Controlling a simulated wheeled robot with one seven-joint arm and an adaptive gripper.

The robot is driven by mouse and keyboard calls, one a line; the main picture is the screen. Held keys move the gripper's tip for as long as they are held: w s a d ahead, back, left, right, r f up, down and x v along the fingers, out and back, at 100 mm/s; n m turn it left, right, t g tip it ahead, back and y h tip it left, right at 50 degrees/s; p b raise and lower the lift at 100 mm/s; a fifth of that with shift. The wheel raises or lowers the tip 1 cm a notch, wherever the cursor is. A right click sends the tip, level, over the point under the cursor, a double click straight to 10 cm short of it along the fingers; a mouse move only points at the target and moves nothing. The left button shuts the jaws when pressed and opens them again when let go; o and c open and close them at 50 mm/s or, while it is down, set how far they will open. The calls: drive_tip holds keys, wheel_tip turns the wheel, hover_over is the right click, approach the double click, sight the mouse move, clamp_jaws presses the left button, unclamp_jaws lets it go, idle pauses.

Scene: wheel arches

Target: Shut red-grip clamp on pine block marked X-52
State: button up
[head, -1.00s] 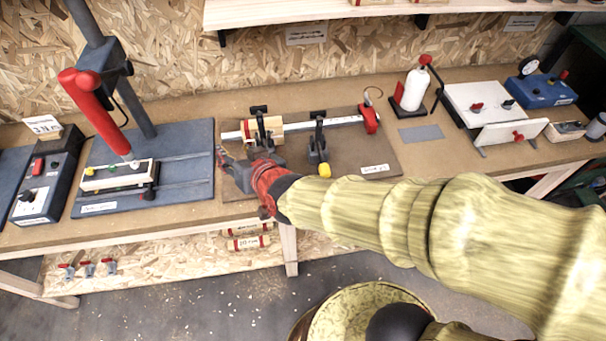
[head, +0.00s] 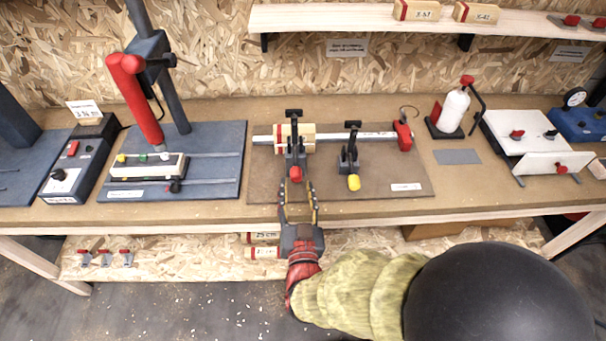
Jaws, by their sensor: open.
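The pine block (head: 308,137) lies on the brown board (head: 388,187) on the bench, against a silver rail (head: 368,136); its marking cannot be read. The red-grip clamp (head: 296,157) stands in front of it, with its red grip (head: 296,174) low toward me and a black part above the block. Whether its pad touches the block cannot be told. My gripper (head: 298,203) is open and empty, its fingers pointing at the clamp on either side of and just below the red grip. A yellow-grip clamp (head: 351,158) stands to the right.
A red stop (head: 403,136) sits on the rail's right end. A press with a red handle (head: 140,98) stands left. A white bottle (head: 454,110) and a white-topped fixture (head: 523,132) stand right. A shelf (head: 355,20) with blocks hangs above. The board's front right is mostly clear.

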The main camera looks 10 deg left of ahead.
sight(296, 181)
drive_tip(key=shift+s+d+f+t, duration=0.15)
drive_tip(key=shift+s+f+t, duration=0.15)
drive_tip(key=shift+s+f, duration=0.1)
drive_tip(key=shift+b+x, duration=1)
drive_tip(key=shift+x, duration=2.8)
drive_tip(key=shift+r, duration=0.1)
drive_tip(key=shift+c, duration=0.4)
clamp_jaws()
